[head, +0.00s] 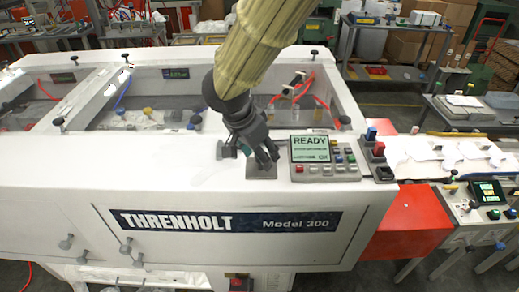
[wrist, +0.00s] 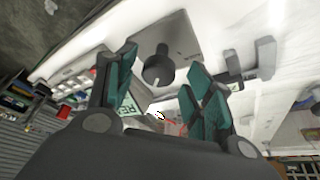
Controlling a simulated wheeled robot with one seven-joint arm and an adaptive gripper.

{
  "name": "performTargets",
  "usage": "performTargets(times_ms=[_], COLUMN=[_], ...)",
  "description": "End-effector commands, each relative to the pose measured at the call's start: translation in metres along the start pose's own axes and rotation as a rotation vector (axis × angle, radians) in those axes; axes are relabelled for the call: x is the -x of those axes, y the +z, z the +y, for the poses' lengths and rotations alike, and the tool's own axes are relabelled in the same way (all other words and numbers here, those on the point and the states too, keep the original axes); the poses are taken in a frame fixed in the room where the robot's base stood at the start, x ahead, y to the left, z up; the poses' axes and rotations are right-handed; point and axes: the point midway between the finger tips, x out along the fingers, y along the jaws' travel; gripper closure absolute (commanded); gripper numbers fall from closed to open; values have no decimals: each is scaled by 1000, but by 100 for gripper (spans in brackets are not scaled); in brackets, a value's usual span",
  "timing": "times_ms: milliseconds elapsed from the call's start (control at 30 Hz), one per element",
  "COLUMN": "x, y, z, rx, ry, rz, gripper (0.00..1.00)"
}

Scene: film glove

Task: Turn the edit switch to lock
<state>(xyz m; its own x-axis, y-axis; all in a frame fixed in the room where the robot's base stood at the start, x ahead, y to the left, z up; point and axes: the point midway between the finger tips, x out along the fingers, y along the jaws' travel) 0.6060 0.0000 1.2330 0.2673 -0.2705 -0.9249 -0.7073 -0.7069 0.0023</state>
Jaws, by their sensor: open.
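A dark rotary knob (wrist: 158,68), which looks like the edit switch, stands on a grey metal plate (wrist: 182,38) in the wrist view. Any lock marking on the plate is not legible. The plate also shows in the head view (head: 261,172), on the white machine's top left of the control panel, but my gripper hides the knob there. My gripper (head: 262,157) reaches down over the plate. In the wrist view its two teal-padded fingers (wrist: 161,63) are open, one on each side of the knob, with visible gaps; they do not appear to touch it.
The control panel (head: 325,171), with a READY display (head: 310,148) and several buttons, sits close right of my gripper. Red and blue buttons (head: 377,149) stand farther right. Small grey fittings (wrist: 265,58) rise near the plate. The white top left of my gripper (head: 150,165) is clear.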

Motion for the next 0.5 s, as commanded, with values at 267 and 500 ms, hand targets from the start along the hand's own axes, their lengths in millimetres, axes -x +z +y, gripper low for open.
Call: performTargets(times_ms=[267,500], x=[0,0], y=[0,0], z=[0,0], rx=[0,0], ry=[0,-1], rz=[0,0], gripper=[53,92])
